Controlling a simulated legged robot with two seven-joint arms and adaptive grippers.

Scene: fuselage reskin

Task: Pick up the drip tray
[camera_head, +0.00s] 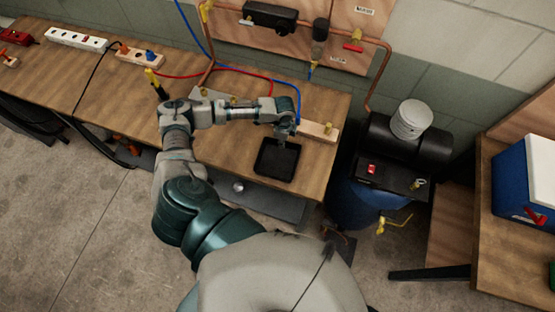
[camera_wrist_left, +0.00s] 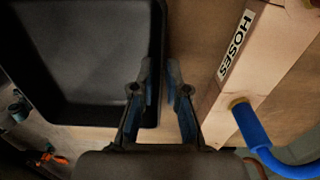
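The drip tray (camera_head: 277,160) is a black, shallow, square tray lying on the wooden workbench, near its front edge, in the head view. In the left wrist view the tray (camera_wrist_left: 85,55) fills the upper left and looks empty. My left gripper (camera_head: 284,135) is over the tray's back edge in the head view. In the left wrist view its fingers (camera_wrist_left: 160,75) are apart, one on each side of the tray's right rim as pictured. Whether they touch the rim cannot be told. My right gripper is not in view.
A wooden block (camera_head: 318,131), labelled HOSES in the wrist view (camera_wrist_left: 236,45), stands close beside the tray with a blue hose (camera_wrist_left: 265,140). Power strips (camera_head: 77,40) lie at the far left. A dark tank machine (camera_head: 405,150) stands right of the bench (camera_head: 225,150).

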